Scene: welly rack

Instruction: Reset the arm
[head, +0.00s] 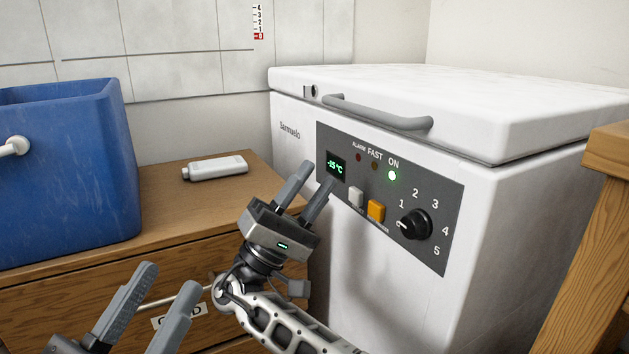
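My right gripper (306,190) is in the middle of the head view, in front of the freezer's dark control panel (436,188). Its two grey fingers point up and are apart, with nothing between them. One fingertip overlaps the lower edge of the display in the picture; I cannot tell whether it touches the panel. My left gripper (168,290) is at the bottom left, in front of the wooden drawers. Its fingers are spread and empty. The white chest freezer (400,95) is closed. Its display (337,167) reads about -15 °C and the green ON light is lit.
A blue cool box (65,180) and a white flat object (215,168) stand on the wooden cabinet (165,215) at the left. A wooden post (590,230) is close at the right edge. The panel has a knob (414,224), a white switch and an orange switch.

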